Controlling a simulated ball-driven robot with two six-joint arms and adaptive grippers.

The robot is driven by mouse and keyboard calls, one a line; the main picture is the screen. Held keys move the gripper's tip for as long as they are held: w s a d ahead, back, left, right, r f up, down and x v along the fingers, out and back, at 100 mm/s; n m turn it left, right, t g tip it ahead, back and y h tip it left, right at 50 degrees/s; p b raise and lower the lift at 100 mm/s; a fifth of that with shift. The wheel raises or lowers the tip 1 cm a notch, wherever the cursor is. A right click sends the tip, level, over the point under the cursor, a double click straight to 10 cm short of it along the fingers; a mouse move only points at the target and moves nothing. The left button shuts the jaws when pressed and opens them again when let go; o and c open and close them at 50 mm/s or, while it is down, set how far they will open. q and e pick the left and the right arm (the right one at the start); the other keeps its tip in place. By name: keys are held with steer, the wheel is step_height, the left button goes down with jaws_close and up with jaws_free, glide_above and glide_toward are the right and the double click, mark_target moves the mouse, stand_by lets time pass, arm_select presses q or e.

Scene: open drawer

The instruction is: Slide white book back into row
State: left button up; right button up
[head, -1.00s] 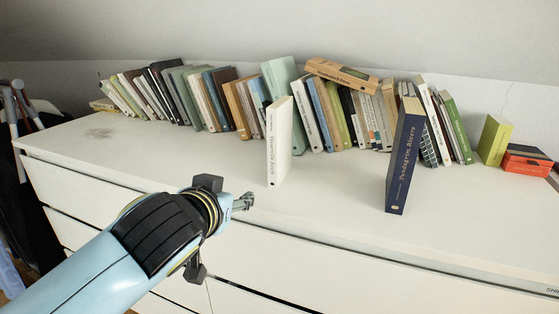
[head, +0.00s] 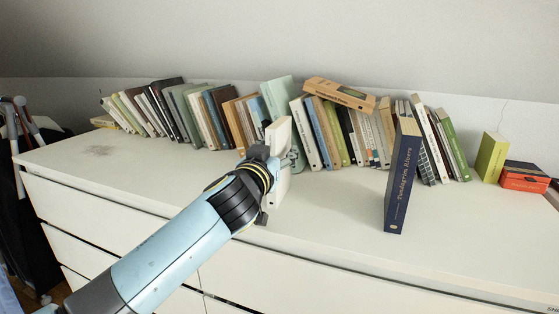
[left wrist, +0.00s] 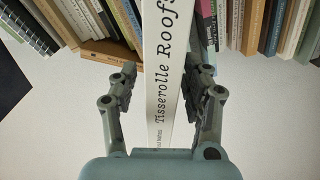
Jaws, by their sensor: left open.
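The white book (head: 279,136) stands upright, pulled forward of the row (head: 330,128) on the white dresser top. My left gripper (head: 288,160) is at the book, and the wrist hides part of its spine in the head view. In the left wrist view the white book (left wrist: 163,70) shows its spine, lettered "Tisserolle Roofs", between the two open fingers of my left gripper (left wrist: 162,88). The left finger stands clearly apart from the book; the right finger is closer to it. My right gripper is not in view.
A dark blue book (head: 403,178) stands forward of the row to the right. A tan book (head: 339,93) lies on top of the row. A yellow-green book (head: 491,157) and a red box (head: 525,176) stand at the far right. The dresser top (head: 150,165) is clear at the front left.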

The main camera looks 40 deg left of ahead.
arm_select(q)
steer(key=shift+w+a, duration=0.25)
steer(key=shift+w, duration=0.45)
jaws_close()
steer(key=shift+r, duration=0.1)
